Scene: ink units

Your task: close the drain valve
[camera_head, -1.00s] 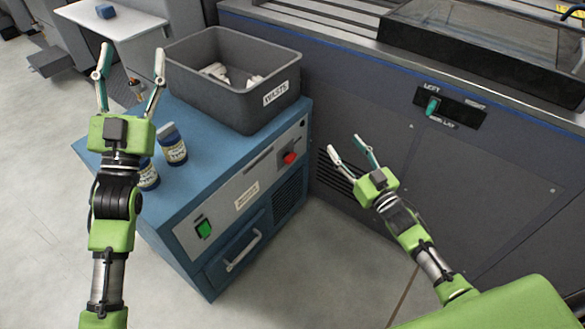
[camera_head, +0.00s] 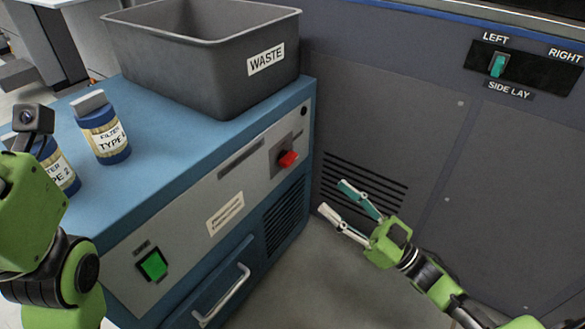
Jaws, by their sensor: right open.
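A red valve knob (camera_head: 287,159) sits on a square grey plate at the right end of the blue cabinet's (camera_head: 250,205) front panel; I take it for the drain valve. Its lettering cannot be read, and I cannot tell its position. My right gripper (camera_head: 334,203) is open and empty, to the right of and below the knob, in front of the dark machine's vent, apart from both. My left arm (camera_head: 40,225) is at the left edge; its fingertips are out of the picture.
A grey WASTE bin (camera_head: 190,60) and two filter bottles, one (camera_head: 105,135) nearer the bin, stand on the cabinet. A lit green switch (camera_head: 153,265) and a drawer handle (camera_head: 225,295) are on its front. The dark machine's wall (camera_head: 400,120) with a side lay switch (camera_head: 497,65) rises at right.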

